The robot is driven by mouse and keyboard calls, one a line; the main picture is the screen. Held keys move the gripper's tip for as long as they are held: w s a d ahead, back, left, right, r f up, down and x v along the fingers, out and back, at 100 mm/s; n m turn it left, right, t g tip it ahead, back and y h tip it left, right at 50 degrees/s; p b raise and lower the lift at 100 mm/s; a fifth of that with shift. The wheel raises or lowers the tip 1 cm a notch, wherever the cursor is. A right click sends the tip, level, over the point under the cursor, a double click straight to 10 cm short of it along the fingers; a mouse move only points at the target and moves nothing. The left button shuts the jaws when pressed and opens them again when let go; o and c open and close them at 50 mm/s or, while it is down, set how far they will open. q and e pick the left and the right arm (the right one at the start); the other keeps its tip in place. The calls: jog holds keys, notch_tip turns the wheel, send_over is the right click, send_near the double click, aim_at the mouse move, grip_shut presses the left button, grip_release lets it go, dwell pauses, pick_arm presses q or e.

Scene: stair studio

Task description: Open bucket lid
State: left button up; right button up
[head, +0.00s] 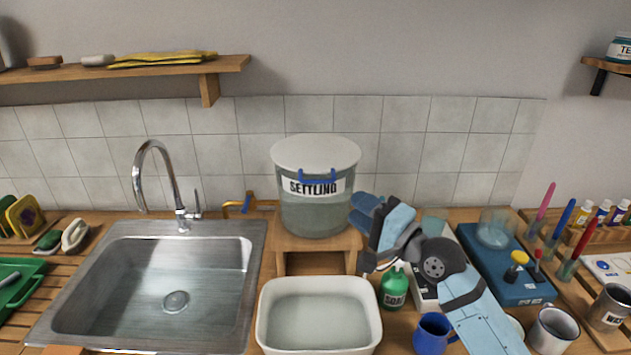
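The bucket (316,212) is a translucent tub labelled "SETTLING". It stands on a small wooden stand against the tiled wall. Its round whitish lid (316,150) lies flat on top and looks closed. A blue handle or clip (317,175) shows at the front, just under the lid's edge. My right gripper (364,213) is to the right of the bucket, below lid height, with its dark blue fingertips near the bucket's right side. I cannot tell if it touches the bucket or how far its fingers are apart. My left gripper is not in view.
A white basin (318,338) of water stands in front of the stand (283,262). The metal sink (122,318) and tap are left. A green soap bottle (394,288), a blue mug (432,335) and a blue device (520,290) crowd the counter around my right arm.

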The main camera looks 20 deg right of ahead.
aim_at(315, 181)
jog(key=p+x, duration=0.1)
jog(key=x, duration=1.1)
jog(key=shift+p, duration=0.35)
jog(key=shift+f, duration=0.1)
grip_shut()
